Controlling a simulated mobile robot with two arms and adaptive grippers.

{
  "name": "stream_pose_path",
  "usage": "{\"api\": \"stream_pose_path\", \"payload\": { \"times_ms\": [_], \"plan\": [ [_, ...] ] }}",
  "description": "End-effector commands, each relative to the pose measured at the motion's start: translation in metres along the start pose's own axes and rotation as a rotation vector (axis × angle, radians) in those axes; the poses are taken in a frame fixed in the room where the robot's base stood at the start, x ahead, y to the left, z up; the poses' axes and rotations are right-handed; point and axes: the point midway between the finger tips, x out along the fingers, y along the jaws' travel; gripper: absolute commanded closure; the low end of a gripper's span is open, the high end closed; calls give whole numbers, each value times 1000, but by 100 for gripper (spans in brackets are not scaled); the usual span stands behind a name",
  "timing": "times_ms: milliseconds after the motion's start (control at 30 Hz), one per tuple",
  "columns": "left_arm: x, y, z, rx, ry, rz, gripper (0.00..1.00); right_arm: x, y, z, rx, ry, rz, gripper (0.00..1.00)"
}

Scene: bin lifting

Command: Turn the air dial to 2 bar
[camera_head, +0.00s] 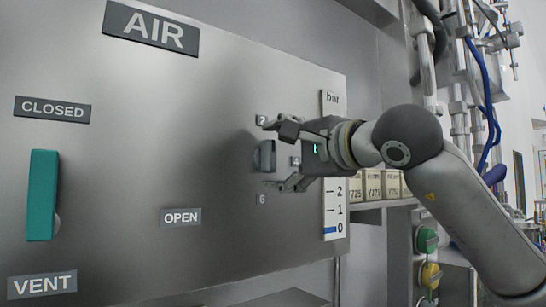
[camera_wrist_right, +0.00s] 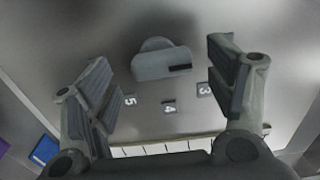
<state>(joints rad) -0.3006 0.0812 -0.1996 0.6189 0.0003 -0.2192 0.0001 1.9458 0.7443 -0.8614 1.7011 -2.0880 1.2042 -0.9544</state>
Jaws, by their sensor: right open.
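The air dial (camera_head: 266,156) is a grey knob on the steel panel, under the AIR sign (camera_head: 151,28). In the right wrist view the dial (camera_wrist_right: 158,64) shows a dark mark on its bar, with number labels 5, 4 and 3 beside it. My right gripper (camera_head: 273,155) is open at the dial, one finger above it and one below. In the wrist view the fingers (camera_wrist_right: 158,78) stand apart on both sides of the dial, with gaps between. The bar scale (camera_head: 334,190) is partly hidden by my gripper; its blue mark is at 0. My left gripper is not in view.
A teal handle (camera_head: 41,195) stands upright at the left, between the CLOSED (camera_head: 53,109) and VENT (camera_head: 42,284) signs. Green (camera_head: 427,239) and yellow (camera_head: 430,275) buttons, pipes and a shelf of boxes (camera_head: 392,184) are at the right.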

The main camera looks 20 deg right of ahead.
Motion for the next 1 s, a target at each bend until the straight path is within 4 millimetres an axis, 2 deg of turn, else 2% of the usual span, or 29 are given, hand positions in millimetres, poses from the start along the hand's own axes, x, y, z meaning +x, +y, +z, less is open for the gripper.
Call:
{"api": "stream_pose_path", "payload": {
  "times_ms": [33, 200, 433, 600, 1000],
  "plan": [
    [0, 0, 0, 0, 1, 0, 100, -12, -1, -1, -2, 2, -5, 23],
    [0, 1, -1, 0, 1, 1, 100, -50, -1, -1, -1, 2, -4, 23],
    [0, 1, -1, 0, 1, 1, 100, -86, 0, 0, 0, 1, -2, 23],
    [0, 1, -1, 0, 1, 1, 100, -96, 0, 0, -1, 1, 0, 23],
    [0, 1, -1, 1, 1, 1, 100, -96, 0, 0, 0, 0, 0, 23]
  ]
}}
